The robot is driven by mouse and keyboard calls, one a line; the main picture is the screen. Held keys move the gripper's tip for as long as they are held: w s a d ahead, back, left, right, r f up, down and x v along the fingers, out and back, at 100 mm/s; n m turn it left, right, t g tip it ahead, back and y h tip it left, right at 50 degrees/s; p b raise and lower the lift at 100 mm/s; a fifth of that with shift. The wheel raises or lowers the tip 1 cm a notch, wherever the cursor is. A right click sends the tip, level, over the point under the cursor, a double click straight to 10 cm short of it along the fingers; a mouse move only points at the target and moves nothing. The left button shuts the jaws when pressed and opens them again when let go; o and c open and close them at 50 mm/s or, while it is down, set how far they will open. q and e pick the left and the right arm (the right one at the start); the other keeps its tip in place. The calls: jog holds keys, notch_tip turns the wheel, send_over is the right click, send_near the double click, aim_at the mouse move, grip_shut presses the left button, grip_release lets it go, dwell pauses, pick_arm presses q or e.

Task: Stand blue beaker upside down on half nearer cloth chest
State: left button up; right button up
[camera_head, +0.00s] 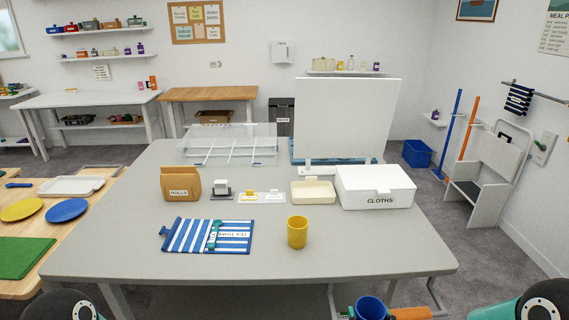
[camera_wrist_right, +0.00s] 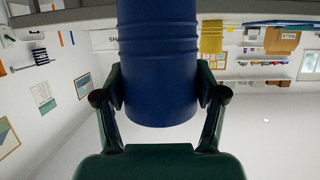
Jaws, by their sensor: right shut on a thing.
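The blue beaker (camera_head: 370,308) is at the bottom edge of the head view, in front of the table; a dark opening shows at its top. My right gripper (camera_wrist_right: 160,95) is shut on it, one finger on each side, in the right wrist view. The white cloth chest (camera_head: 375,200), labelled CLOTHS, stands on the table at the right. A blue-and-white striped towel (camera_head: 184,236) lies flat at the left front. A green strip (camera_head: 213,235) crosses it between its left half and its right half, which is nearer the chest. My left gripper is out of view.
A yellow cup (camera_head: 297,232) stands between towel and chest. Behind are a brown ROLLS box (camera_head: 181,184), a cream dish (camera_head: 313,191) and a clear divided tray (camera_head: 231,157). An orange object (camera_head: 411,313) shows beside the beaker. The table's right front (camera_head: 380,245) is clear.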

jog(key=shift+s+r, duration=0.2)
jog(key=shift+s, duration=0.1)
jog(key=shift+w+a, duration=0.1)
